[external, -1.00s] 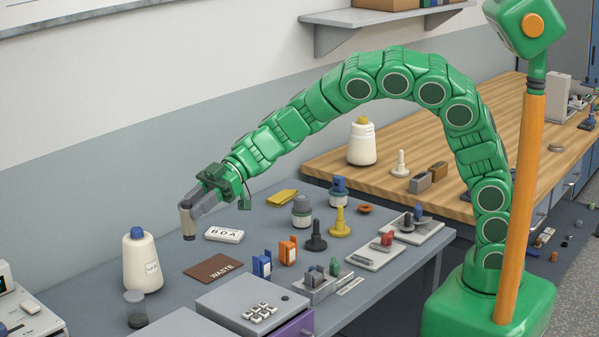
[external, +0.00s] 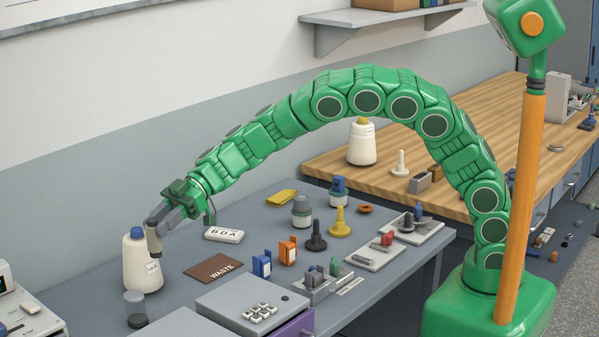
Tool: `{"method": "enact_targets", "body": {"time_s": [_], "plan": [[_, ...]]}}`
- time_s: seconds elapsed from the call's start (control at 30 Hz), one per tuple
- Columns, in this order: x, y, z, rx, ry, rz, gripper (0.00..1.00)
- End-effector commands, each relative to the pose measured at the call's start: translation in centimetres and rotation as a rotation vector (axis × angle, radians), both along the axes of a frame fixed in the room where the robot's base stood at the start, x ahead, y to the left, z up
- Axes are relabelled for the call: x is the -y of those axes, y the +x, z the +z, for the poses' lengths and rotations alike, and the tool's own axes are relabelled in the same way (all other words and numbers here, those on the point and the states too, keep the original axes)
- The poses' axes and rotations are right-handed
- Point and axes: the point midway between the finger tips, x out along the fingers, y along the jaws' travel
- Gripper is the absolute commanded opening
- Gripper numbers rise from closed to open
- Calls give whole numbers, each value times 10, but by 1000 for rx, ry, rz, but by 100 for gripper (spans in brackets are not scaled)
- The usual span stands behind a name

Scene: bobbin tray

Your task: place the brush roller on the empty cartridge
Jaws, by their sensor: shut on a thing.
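My gripper (external: 158,227) is at the left end of the arm, in front of or beside the white cone spool in the picture. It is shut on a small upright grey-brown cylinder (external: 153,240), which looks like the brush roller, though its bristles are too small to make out. The cylinder overlaps the right side of the spool; I cannot tell whether they touch. I cannot tell which piece is the empty cartridge. Candidates are the blue holder (external: 262,264) and orange holder (external: 288,251) standing upright near the middle of the table.
The white cone spool (external: 141,270) with a blue top and a clear jar (external: 136,311) stand at the left. A brown WASTE mat (external: 207,267), a letter block (external: 224,234), a grey keypad box (external: 230,298) and several small parts crowd the table. The yellow piece (external: 283,197) lies behind.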

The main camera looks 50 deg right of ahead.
Motion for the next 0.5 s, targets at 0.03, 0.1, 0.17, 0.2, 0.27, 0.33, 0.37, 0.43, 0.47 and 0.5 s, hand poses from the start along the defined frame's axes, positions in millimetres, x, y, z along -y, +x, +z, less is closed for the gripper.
{"method": "enact_targets", "body": {"time_s": [0.03,0.1,0.17,0.2,0.27,0.33,0.37,0.43,0.47,0.5], "plan": [[-4,4,-4,-2,-1,0,4],[-9,8,-8,-3,-2,0,4],[-14,13,-10,-2,-1,-1,4],[-16,14,-14,-2,-1,0,4],[-20,17,-20,-1,-1,1,4],[-23,21,-27,-3,-1,1,4],[-25,23,-31,-3,-2,1,4],[-29,26,-36,-3,-1,2,4],[-31,28,-39,-3,0,1,4],[-33,30,-42,-3,0,2,4]]}}
